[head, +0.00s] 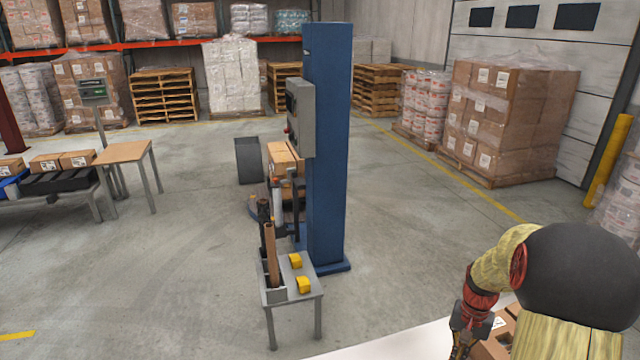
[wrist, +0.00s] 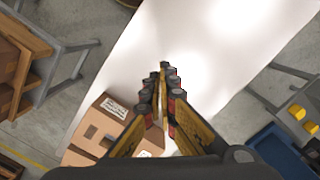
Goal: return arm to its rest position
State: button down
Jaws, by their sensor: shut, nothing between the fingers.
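My arm reaches down at the lower right of the head view, with its gripper (head: 460,345) hanging in front of a white surface (head: 400,343). In the wrist view my gripper (wrist: 164,75) points over the same white surface (wrist: 190,45). Its fingers are together with nothing between them. Labelled cardboard boxes (wrist: 105,122) lie below and left of the fingers in the wrist view. Part of a box (head: 500,338) also shows behind the arm in the head view. I cannot tell whether the gripper touches anything.
A small grey stand (head: 302,292) with yellow blocks (head: 304,285) stands before a blue column (head: 328,150). A wooden-topped table (head: 124,152) is at the left. A wrapped pallet load (head: 505,120) stands at the back right. Open concrete floor lies between them.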

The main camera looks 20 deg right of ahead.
jog(key=s+a+r+n+t, duration=0.2)
jog(key=s+a+r+n, duration=0.1)
jog(key=a+r, duration=0.5)
jog(key=s+a+r+n+t, duration=0.2)
jog(key=a+r, duration=0.5)
jog(key=a, duration=0.5)
jog(key=s+a+r+n+t, duration=0.2)
jog(key=s+a+r+n, duration=0.2)
jog(key=a+r, duration=0.4)
jog(key=shift+s+a+r+n+t+h, duration=0.3)
jog(key=shift+s+a+r+n+h, duration=0.15)
jog(key=shift+a, duration=0.8)
jog(key=shift+f, duration=0.1)
